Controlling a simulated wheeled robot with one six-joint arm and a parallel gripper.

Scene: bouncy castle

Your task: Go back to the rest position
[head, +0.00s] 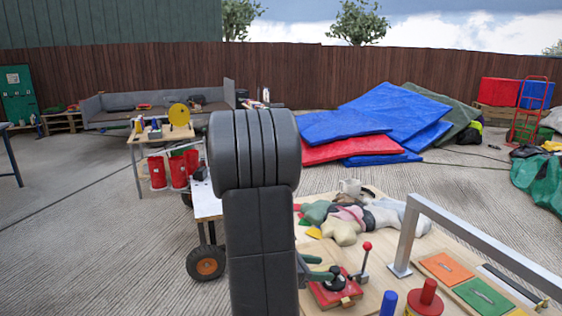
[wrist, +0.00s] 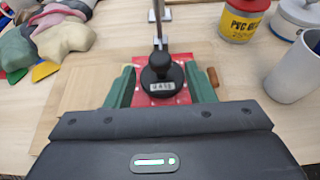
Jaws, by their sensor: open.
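My gripper (wrist: 159,72) is open in the wrist view. Its two green fingers stand on either side of a black round-topped weight or knob (wrist: 161,88) with a small white label. I cannot tell whether the fingers touch it. It sits on a red plate (wrist: 143,100) on a wooden board. In the head view my gripper (head: 322,268) is low, close above the bench, partly hidden behind my dark arm. The red plate (head: 325,298) also shows there, beneath the black piece (head: 338,281).
A lever with a red ball (head: 366,247) stands close by the plate. A metal rail frame (head: 470,240) rises at the right of the bench (head: 385,285). Fabric scraps (head: 345,222) lie behind. A yellow-and-red tin (wrist: 243,22) and a grey cup (wrist: 294,72) stand right.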

